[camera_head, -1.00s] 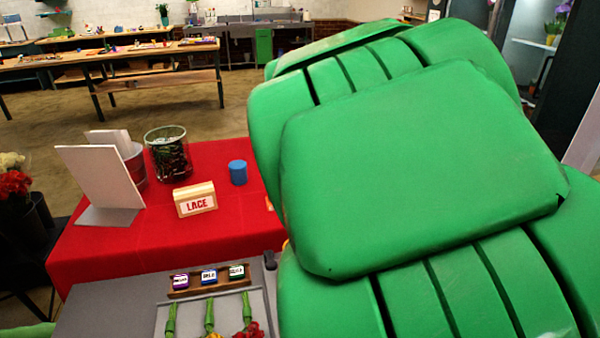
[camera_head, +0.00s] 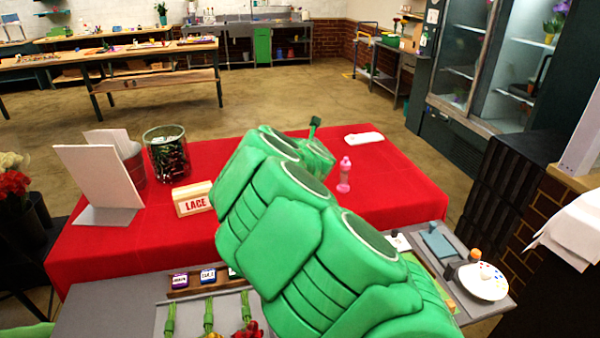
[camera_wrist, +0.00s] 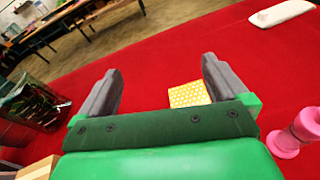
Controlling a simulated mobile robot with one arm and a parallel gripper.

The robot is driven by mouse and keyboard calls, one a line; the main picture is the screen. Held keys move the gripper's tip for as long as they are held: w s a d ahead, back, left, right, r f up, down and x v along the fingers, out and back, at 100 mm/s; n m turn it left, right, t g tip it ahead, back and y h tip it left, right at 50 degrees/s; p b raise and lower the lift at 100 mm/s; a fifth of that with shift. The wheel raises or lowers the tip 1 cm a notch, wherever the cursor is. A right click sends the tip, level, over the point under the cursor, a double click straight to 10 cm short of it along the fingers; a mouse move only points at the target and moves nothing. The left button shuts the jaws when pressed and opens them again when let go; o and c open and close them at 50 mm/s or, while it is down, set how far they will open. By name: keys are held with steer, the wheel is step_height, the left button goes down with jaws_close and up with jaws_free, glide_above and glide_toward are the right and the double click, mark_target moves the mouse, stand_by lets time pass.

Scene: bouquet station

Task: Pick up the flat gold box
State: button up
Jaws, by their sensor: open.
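The flat gold box (camera_wrist: 190,94), yellow with pale dots, lies on the red tablecloth in the wrist view. It shows just ahead of my gripper, between the fingers and closer to the right one; its near edge is cut off by the gripper's body. My gripper (camera_wrist: 161,68) is open and empty, and the fingers appear apart from the box. In the head view my green arm reaches over the red table and hides the box.
A LACE box (camera_head: 193,199), a glass vase with stems (camera_head: 167,153) and white panels (camera_head: 100,178) stand left.

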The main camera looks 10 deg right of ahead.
steer(key=f, duration=0.4)
steer(key=d+f+n+g, duration=0.1)
steer(key=f, duration=0.2)
steer(key=f+n, duration=0.1)
steer(key=f, duration=0.3)
steer(key=shift+s+d+f+g, duration=0.2)
steer(key=shift+s+f+g, duration=0.1)
steer(key=shift+s+g, duration=0.1)
steer(key=shift+x, duration=3.8)
steer(key=shift+d, duration=0.15)
steer(key=c, duration=0.9)
steer(key=shift+o, duration=0.2)
